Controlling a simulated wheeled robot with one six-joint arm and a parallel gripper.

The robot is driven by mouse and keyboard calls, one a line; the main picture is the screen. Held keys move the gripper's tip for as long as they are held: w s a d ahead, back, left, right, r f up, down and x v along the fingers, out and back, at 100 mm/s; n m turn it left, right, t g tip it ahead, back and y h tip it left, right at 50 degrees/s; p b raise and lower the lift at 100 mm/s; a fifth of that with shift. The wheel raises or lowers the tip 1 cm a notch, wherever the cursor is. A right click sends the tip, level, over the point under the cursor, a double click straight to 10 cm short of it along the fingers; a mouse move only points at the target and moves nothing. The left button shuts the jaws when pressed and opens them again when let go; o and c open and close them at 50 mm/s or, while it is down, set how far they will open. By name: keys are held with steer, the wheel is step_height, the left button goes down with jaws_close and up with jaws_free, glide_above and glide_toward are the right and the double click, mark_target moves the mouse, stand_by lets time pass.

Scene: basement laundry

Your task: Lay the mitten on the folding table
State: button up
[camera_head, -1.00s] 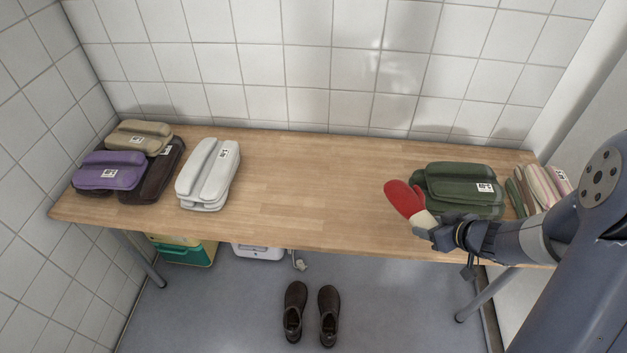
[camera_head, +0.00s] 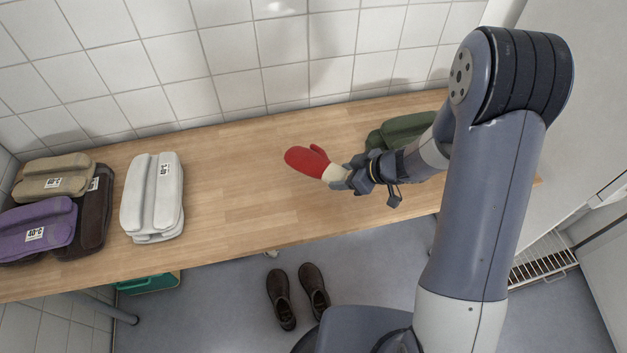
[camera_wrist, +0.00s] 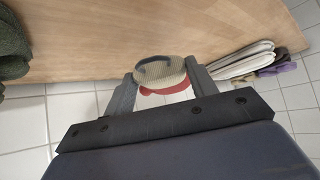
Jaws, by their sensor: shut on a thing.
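The red mitten (camera_head: 308,160) with a cream cuff is held out in front of my gripper (camera_head: 345,177). My gripper is shut on the cuff, and the red part points left. In the wrist view the cuff (camera_wrist: 160,72) sits between the two fingers, with a little red behind it. The folding table (camera_head: 240,190) is a long wooden top along the tiled wall. The mitten appears over the table's middle-right part; I cannot tell its exact height above the top.
White folded bundles (camera_head: 153,195) lie left of the bare middle of the table. Purple (camera_head: 35,232), tan (camera_head: 50,180) and dark brown (camera_head: 97,212) bundles are at the far left. A green bundle (camera_head: 395,130) lies partly behind my arm. Dark shoes (camera_head: 297,295) stand on the floor.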

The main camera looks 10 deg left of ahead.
step_height(320, 180, down, 10)
steer(key=shift+r+b, duration=0.2)
steer(key=shift+b, duration=0.65)
steer(key=shift+f, duration=0.2)
steer(key=o, duration=1.2)
steer(key=shift+c, duration=0.2)
steer(key=shift+d+r, duration=0.2)
steer(key=shift+r, duration=0.3)
steer(key=p+v, duration=0.1)
steer(key=v, duration=1)
steer(key=shift+p, duration=0.35)
